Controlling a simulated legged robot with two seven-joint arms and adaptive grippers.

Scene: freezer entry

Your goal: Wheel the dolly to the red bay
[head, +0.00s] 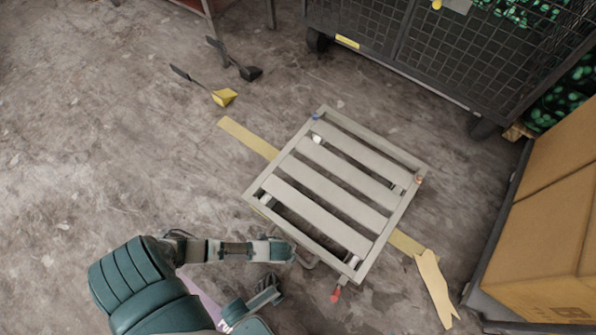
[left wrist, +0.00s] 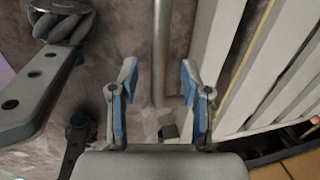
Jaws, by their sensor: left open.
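The dolly (head: 345,178) is a pale grey slatted frame, standing empty and turned at an angle on the floor in the middle of the head view. Its left edge also shows at the right of the left wrist view (left wrist: 266,82). A bent metal tube (left wrist: 161,40) beside the frame lies between the fingers in the left wrist view. My left gripper (head: 290,254) is open at the dolly's near left side, its fingers (left wrist: 159,72) on either side of the tube. I cannot tell how far the tube is from the fingers. I recognise no red bay.
A dark mesh cage cart (head: 440,52) stands behind. Cardboard boxes (head: 540,215) on a dark base stand at right. A yellow wedge with a handle (head: 224,97) and a black one (head: 250,73) lie at upper left. Tan tape (head: 246,136) crosses the floor. Floor at left is clear.

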